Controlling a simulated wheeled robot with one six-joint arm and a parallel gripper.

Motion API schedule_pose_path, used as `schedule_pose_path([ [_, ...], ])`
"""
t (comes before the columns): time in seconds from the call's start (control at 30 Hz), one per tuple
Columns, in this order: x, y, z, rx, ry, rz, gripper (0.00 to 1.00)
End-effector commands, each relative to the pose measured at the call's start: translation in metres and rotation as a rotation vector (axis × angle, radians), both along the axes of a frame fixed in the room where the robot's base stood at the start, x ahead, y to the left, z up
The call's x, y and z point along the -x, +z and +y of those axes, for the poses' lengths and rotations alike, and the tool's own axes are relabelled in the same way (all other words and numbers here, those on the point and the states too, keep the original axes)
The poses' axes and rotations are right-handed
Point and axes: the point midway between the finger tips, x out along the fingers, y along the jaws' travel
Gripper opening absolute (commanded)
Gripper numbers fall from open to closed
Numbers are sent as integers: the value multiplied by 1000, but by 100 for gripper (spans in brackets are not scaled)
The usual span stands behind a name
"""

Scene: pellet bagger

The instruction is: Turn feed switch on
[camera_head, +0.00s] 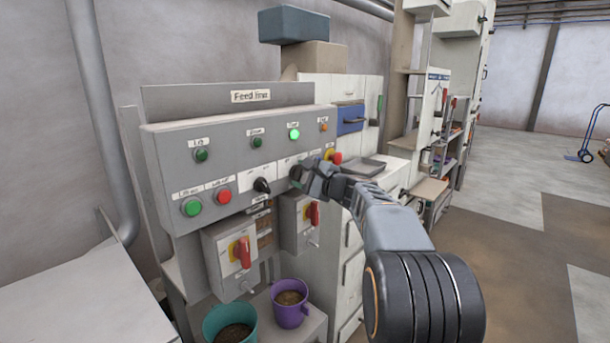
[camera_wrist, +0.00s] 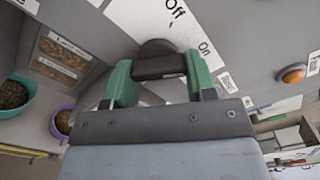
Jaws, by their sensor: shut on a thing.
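My gripper (camera_head: 308,176) is at the grey feed line panel (camera_head: 170,155). In the wrist view its two green fingers (camera_wrist: 158,68) are shut on the dark grip of a rotary switch (camera_wrist: 158,64). The label beside this switch reads "Off" and "On", and the right end of the grip lies near "On". I cannot tell the exact setting. In the head view my gripper mostly hides the switch. Above it on the panel, a green lamp (camera_head: 294,134) glows brightly.
A second black rotary switch (camera_head: 262,185) sits to the left, with green (camera_head: 192,207) and red (camera_head: 224,196) buttons beyond. A red and yellow emergency button (camera_head: 334,156) is close on the right. Red-handled switches (camera_head: 241,252) hang below, above teal (camera_head: 230,322) and purple (camera_head: 290,308) buckets.

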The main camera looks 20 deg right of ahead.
Motion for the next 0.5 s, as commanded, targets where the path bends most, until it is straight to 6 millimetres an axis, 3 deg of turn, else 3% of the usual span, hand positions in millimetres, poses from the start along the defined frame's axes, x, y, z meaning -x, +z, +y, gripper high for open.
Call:
schedule_pose_path([
  [0.03,0,3,1,-3,3,-4,27],
  [0.07,0,3,1,-3,3,-4,52],
  [0.1,0,3,1,-2,2,-4,56],
  [0.3,0,2,0,-1,0,-3,75],
  [0.5,0,1,0,-1,-1,-2,77],
])
